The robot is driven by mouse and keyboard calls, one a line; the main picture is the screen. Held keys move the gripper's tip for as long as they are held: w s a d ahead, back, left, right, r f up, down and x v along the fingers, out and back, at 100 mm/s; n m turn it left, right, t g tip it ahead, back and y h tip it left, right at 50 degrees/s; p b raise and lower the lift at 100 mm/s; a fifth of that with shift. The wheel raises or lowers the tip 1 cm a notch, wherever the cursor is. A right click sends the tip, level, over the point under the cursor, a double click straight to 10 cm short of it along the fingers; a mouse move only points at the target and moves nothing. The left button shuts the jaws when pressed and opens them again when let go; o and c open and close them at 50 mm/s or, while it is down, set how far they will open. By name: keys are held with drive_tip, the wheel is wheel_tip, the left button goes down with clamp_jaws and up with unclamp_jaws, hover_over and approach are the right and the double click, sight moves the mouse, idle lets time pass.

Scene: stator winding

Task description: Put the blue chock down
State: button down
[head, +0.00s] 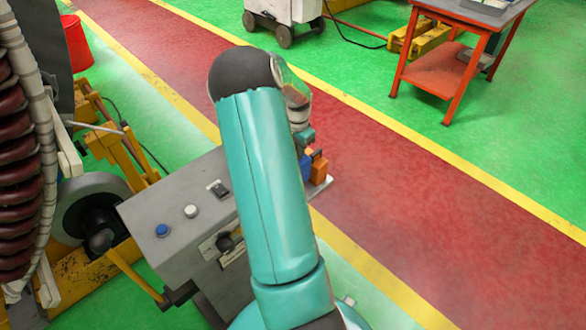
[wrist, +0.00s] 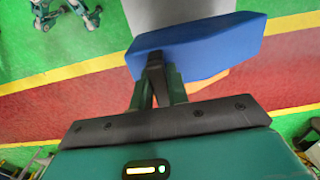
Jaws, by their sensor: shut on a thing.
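The blue chock (wrist: 200,45) fills the upper middle of the wrist view, as a solid blue block with slanted ends. My gripper (wrist: 157,72) is shut on it at its left part; one dark finger shows against the chock, and the other is mostly hidden. In the head view, a small part of the blue chock (head: 305,168) shows beside my arm, just below my gripper (head: 306,138). Much of it is hidden there by my arm. Whether its underside touches anything cannot be told.
An orange block (head: 318,168) stands close to the right of the chock, at the grey console's (head: 165,205) far end. The console has a blue and a white button. A large coil machine (head: 22,150) stands at left. An orange table (head: 440,70) stands far right; the red walkway is clear.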

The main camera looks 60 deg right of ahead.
drive_tip(key=f, duration=0.2)
drive_tip(key=shift+s+d+f, duration=0.15)
drive_tip(key=shift+s+f, duration=0.15)
drive_tip(key=shift+f, duration=0.05)
drive_tip(key=shift+w+f, duration=0.1)
drive_tip(key=shift+f, duration=2.15)
drive_tip(key=c, duration=1.4)
unclamp_jaws()
drive_tip(key=shift+o, duration=0.2)
wheel_tip(320, 180, up, 12)
drive_tip(key=shift+r, duration=0.1)
